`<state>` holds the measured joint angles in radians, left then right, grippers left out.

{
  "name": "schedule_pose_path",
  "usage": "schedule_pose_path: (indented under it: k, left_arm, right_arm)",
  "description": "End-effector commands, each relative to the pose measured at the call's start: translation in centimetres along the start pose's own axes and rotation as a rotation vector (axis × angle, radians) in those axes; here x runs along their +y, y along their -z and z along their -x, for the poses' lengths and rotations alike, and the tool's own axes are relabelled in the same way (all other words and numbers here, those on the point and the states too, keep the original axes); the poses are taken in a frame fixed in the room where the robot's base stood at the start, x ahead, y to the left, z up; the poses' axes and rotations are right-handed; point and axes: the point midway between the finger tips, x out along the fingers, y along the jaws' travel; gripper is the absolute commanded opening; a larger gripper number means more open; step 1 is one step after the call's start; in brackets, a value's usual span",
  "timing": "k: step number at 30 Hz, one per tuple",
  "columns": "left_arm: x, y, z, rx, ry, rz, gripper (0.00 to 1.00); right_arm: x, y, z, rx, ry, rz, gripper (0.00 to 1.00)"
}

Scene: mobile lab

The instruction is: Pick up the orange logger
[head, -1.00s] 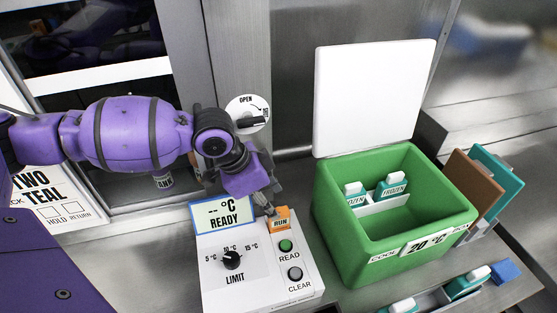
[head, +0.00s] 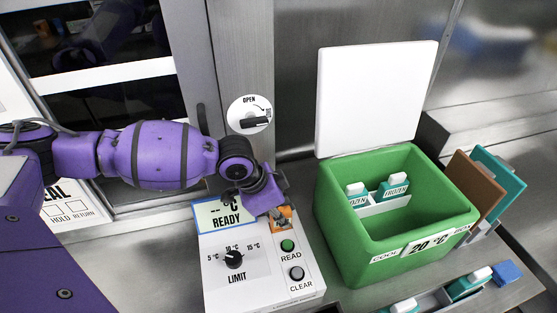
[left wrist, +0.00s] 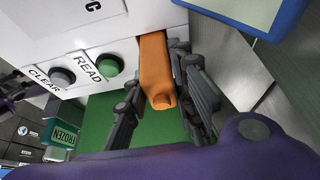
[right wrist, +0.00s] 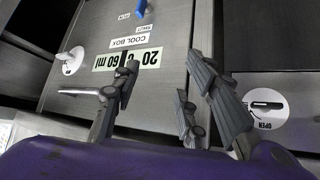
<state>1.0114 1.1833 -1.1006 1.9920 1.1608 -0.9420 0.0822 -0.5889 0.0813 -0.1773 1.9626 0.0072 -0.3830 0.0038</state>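The orange logger (head: 284,213) stands at the upper right of the white reader box (head: 236,281), above the READ button. The left wrist view shows the logger (left wrist: 154,70) between the two fingers of my left gripper (left wrist: 162,105). The fingers are spread, with a gap visible on the left side; contact on the right side is hard to tell. In the head view my left gripper (head: 274,208) partly hides the logger. My right gripper (right wrist: 160,100) is open and empty in the right wrist view, facing a metal cabinet; it is not in the head view.
A green cool box (head: 335,225) with its white lid (head: 375,98) raised stands right of the reader, holding white-and-teal FROZEN bottles (head: 393,187). Brown and teal panels (head: 500,180) stand beside it. A round OPEN dial (head: 249,114) is on the wall behind.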

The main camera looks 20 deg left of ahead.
Motion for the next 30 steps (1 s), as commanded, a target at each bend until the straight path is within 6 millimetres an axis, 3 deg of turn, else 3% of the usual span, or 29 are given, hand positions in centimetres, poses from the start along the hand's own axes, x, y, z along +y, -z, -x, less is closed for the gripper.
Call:
schedule_pose_path:
  k: [3, 14, 21, 30]
  left_arm:
    - [0.0, 0.0, 0.1, 0.0, 0.001, -0.001, 0.0]
    - [-0.1, 0.2, 0.4, 0.002, 0.002, -0.001, 0.0]
    - [-0.1, 1.4, 3.1, 0.003, 0.003, -0.002, 0.0]
    - [4.8, 4.9, 8.1, 0.007, 0.002, -0.008, 0.0]
  right_arm:
    - [0.2, -0.5, 0.1, -0.009, -0.001, 0.005, 0.4]
    - [0.5, -0.8, 0.2, -0.015, -0.002, 0.012, 0.4]
    - [0.3, -0.1, 0.2, -0.004, -0.002, 0.007, 0.4]
    - [-0.2, 1.1, 0.4, 0.013, 0.003, -0.006, 0.4]
